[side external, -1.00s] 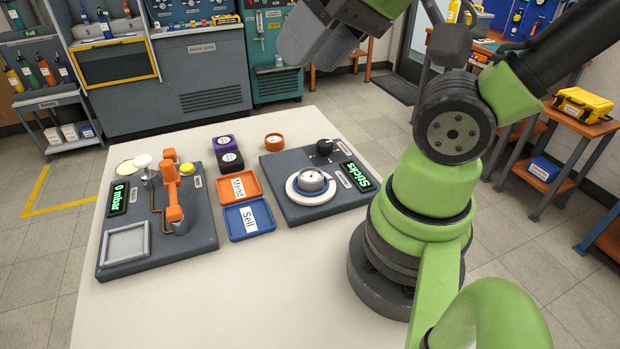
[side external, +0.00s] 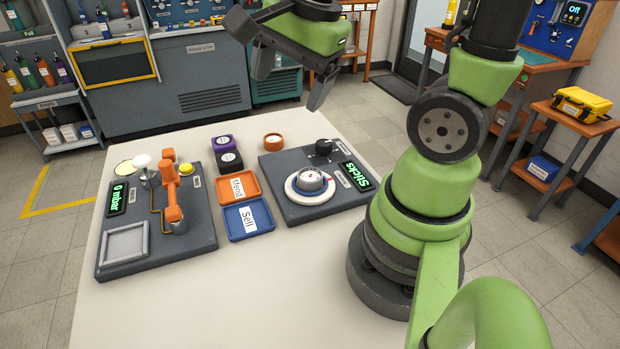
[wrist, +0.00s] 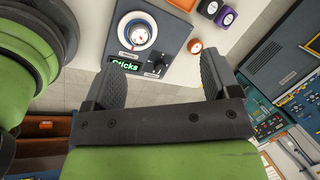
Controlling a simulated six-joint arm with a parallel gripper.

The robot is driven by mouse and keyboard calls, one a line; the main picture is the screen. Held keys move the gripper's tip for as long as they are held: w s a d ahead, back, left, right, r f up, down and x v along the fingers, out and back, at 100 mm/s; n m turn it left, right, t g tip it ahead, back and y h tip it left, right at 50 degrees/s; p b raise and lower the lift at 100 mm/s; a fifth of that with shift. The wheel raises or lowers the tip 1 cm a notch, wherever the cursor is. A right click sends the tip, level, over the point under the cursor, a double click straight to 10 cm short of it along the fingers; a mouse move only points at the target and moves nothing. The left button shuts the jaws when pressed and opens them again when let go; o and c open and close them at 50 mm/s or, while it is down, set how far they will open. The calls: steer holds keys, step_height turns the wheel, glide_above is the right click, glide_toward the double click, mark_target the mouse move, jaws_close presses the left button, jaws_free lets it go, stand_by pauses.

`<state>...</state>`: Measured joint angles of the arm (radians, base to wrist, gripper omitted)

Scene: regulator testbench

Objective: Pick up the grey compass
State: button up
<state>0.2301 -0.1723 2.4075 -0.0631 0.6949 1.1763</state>
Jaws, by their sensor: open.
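The grey compass (side external: 311,180) is a small round case with a pale face and red marking. It sits in a white ring on the dark test plate (side external: 345,200), beside a green display reading "Sticks". It also shows in the wrist view (wrist: 138,31), near the top. My gripper (side external: 291,80) is open and empty, high above the back of the table with its fingers spread. In the wrist view, both fingers of my gripper (wrist: 163,75) show apart, with the test plate beyond the left finger.
A pressure bench (side external: 108,262) with upright parts stands further left. The front table is clear.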

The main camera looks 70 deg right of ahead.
steer(key=d+f+m+g, duration=0.2)
steer(key=d+f+m, duration=0.25)
steer(key=m, duration=0.25)
steer(key=m+g, duration=0.2)
steer(key=m, duration=0.5)
glide_toward(308, 174)
steer(key=f, duration=0.3)
steer(key=shift+s+f+m, duration=0.2)
steer(key=shift+f+m, duration=0.05)
steer(key=shift+m, duration=0.05)
steer(key=shift+f, duration=3)
steer(key=c, duration=1)
